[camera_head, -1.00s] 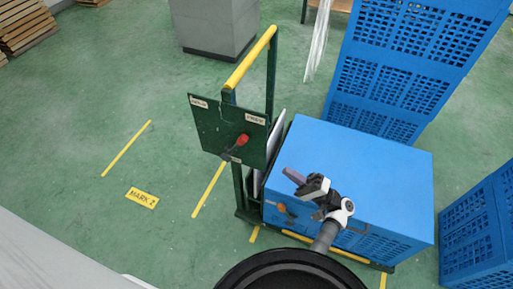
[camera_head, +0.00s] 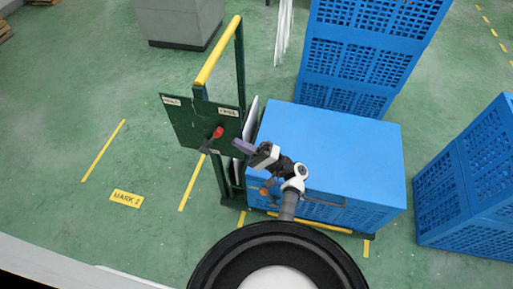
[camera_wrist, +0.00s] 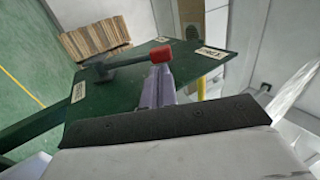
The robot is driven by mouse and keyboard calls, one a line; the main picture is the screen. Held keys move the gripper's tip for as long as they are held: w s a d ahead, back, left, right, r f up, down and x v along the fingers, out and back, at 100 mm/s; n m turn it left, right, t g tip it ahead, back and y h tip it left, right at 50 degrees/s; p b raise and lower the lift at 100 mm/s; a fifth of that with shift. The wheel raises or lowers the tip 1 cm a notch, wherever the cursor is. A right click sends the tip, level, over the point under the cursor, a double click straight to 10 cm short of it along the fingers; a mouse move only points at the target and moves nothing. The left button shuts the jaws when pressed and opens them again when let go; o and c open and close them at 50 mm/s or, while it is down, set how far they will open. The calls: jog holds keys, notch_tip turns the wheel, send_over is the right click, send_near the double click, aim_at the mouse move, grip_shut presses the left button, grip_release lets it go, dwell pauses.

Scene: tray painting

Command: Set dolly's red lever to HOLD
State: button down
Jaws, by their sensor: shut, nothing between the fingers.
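The red lever knob (camera_head: 217,132) is on a dark green plate (camera_head: 188,122) at the dolly's handle end. The lever tilts up and right, toward the FREE label (camera_head: 228,112) and away from the label at the plate's upper left (camera_head: 171,101), which seems to read HOLD. My gripper (camera_head: 238,146) is shut and empty, just right of the knob in the head view. In the wrist view, its purple fingers (camera_wrist: 157,80) point at the red knob (camera_wrist: 161,54) and overlap its near side. I cannot tell whether they touch it.
The dolly carries a blue box (camera_head: 335,145) beside my arm. Its yellow handle bar (camera_head: 218,50) rises behind the plate. Blue crates stand behind (camera_head: 365,45) and at the right (camera_head: 475,180). The green floor left of the plate, by a yellow MARK sign (camera_head: 126,198), is open.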

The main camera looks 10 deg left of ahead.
aim_at(214, 139)
jog(key=shift+p+x, duration=0.55)
jog(key=shift+x, duration=1.3)
jog(key=shift+w+r, duration=0.1)
